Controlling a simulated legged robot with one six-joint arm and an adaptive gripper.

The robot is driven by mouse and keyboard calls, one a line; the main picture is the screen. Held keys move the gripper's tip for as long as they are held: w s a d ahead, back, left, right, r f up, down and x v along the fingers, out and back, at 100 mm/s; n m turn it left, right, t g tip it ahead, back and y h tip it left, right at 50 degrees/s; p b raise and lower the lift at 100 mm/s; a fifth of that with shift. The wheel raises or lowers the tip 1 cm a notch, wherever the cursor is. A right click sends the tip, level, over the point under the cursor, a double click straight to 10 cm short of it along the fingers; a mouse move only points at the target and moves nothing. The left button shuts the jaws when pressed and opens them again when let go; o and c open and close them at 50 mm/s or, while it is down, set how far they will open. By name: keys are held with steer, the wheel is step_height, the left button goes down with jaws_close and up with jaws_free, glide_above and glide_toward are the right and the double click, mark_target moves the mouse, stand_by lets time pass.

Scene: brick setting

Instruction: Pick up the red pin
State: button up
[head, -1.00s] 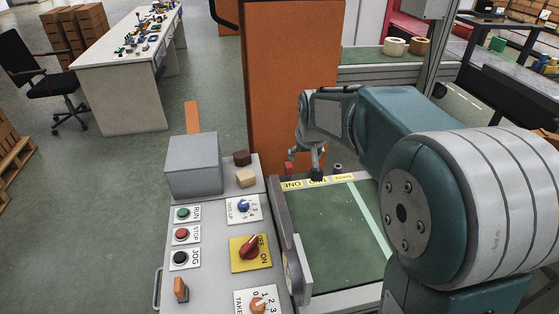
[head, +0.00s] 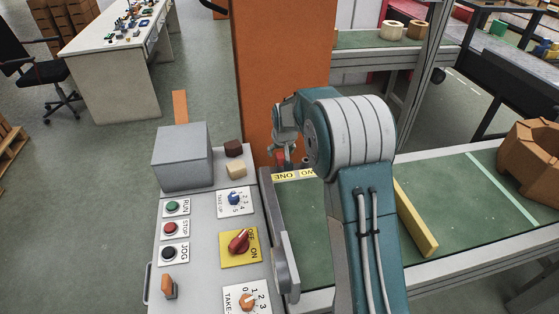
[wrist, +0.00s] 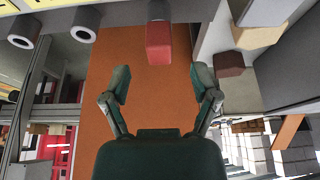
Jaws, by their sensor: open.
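The red pin (wrist: 158,45) is a red block-shaped piece at the top middle of the wrist view, in front of an orange panel. It lies beyond the fingertips, roughly centred between them, and apart from them. My gripper (wrist: 162,82) has its two fingers spread, with nothing between them. In the head view, my gripper (head: 284,147) points down at the far end of the green conveyor. A bit of the red pin (head: 280,158) shows just below it, partly hidden by the fingers.
A control panel (head: 205,212) with buttons and knobs stands left of the conveyor (head: 312,235). Its grey box (head: 181,157) and two small blocks are near the gripper. An orange pillar (head: 284,65) rises behind. Grey cylinders (wrist: 85,23) sit left of the pin in the wrist view.

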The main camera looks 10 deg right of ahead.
mark_target(280, 156)
steer(key=x, duration=0.4)
steer(key=shift+w, duration=0.1)
steer(key=shift+a, duration=0.1)
jaws_close()
